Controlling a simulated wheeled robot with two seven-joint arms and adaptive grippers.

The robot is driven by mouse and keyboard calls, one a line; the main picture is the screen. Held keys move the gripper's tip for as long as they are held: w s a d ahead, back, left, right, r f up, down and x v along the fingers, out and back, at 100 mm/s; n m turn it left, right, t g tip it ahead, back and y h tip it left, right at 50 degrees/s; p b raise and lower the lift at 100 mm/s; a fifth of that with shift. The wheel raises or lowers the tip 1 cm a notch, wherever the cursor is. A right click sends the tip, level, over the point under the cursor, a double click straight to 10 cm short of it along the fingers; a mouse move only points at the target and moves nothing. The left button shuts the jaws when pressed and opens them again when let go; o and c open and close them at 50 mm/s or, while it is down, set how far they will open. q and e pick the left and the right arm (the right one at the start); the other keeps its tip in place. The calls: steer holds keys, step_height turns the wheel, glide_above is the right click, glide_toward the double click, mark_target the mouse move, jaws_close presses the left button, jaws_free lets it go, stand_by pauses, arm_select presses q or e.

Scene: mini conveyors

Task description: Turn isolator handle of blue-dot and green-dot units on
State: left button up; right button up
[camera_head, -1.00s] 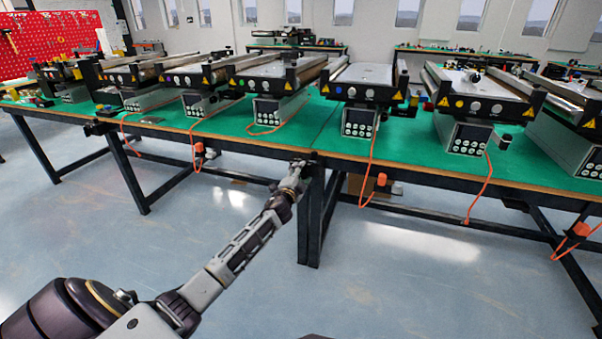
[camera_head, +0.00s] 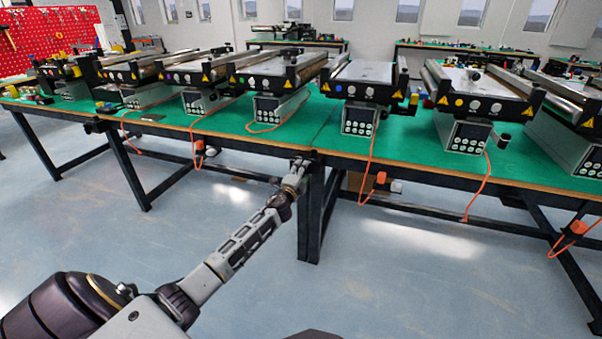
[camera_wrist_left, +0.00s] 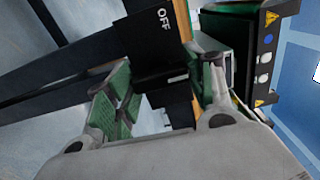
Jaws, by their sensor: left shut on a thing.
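The unit with a blue dot (camera_head: 351,91) stands right of centre on the green table. A unit whose dot looks green (camera_head: 251,82) stands just left of it. My left gripper (camera_head: 297,168) is at the table's front edge, beside a table leg. In the left wrist view, the gripper (camera_wrist_left: 165,100) is shut on a black block, which looks like an isolator handle (camera_wrist_left: 160,76). A black face with white OFF lettering (camera_wrist_left: 164,19) is just beyond it. The blue-dot unit's end (camera_wrist_left: 268,40) shows at upper right there. My right gripper is not in view.
Orange plugs (camera_head: 381,177) hang on cables before the table front. Other units, including a yellow-dot one (camera_head: 459,103), line the table (camera_head: 318,125). Black table legs (camera_head: 312,215) stand near my left arm. The floor (camera_head: 420,270) in front is clear.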

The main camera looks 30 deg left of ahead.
arm_select(q)
steer(key=o, duration=1)
steer(key=shift+f, duration=0.1)
steer(key=v, duration=1.2)
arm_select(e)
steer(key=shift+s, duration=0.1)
arm_select(q)
steer(key=shift+w, duration=0.1)
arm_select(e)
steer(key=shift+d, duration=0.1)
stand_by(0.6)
